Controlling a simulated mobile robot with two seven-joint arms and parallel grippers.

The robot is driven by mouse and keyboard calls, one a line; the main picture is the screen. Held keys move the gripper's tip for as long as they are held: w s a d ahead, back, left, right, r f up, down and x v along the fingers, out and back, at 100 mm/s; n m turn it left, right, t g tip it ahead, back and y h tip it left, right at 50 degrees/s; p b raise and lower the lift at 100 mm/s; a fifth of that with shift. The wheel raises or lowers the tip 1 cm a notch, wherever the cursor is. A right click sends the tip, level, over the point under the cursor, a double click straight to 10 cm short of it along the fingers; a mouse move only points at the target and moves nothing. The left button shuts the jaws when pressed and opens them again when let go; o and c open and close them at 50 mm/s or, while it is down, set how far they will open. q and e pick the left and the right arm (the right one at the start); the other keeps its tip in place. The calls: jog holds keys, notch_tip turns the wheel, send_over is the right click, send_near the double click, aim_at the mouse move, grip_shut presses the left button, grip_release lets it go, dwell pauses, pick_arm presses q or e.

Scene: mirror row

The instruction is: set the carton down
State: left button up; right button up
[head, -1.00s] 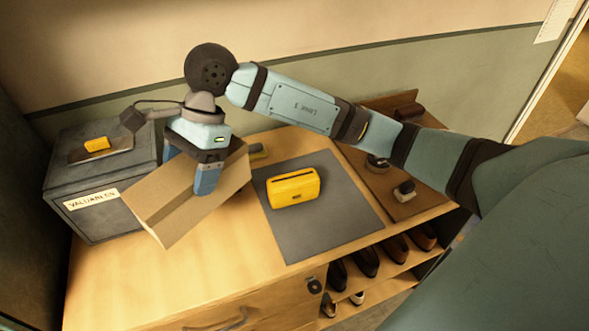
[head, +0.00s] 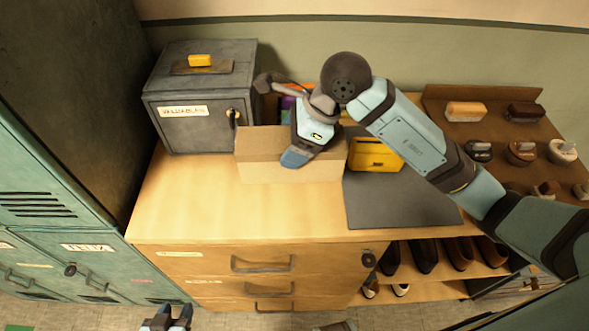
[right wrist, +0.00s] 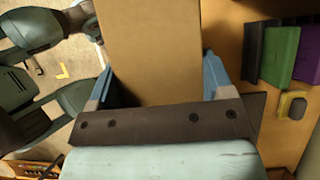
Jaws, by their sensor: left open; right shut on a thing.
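The carton (head: 262,145) is a plain brown cardboard box in the head view, over the wooden cabinet top (head: 200,205), in front of the safe and left of the grey mat. My right gripper (head: 297,158) is shut on it from above. The right wrist view shows the carton (right wrist: 150,50) between both blue fingers. The carton looks about level; I cannot tell whether its underside touches the wood. My left gripper (head: 166,322) is open and empty, low at the bottom edge of the head view, in front of the cabinet.
A grey safe (head: 200,125) stands behind left. A yellow case (head: 377,155) lies on the grey mat (head: 400,205), close to the carton's right. Brushes stand on a brown board (head: 490,150) at right. Bare wood lies left and in front of the carton. Green lockers (head: 95,265) stand left.

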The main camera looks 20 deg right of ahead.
notch_tip(320, 180, down, 9)
jog(key=shift+f, duration=0.15)
dwell(0.4)
jog(key=o, duration=1.1)
jog(key=v, duration=1.2)
jog(key=shift+s, duration=0.1)
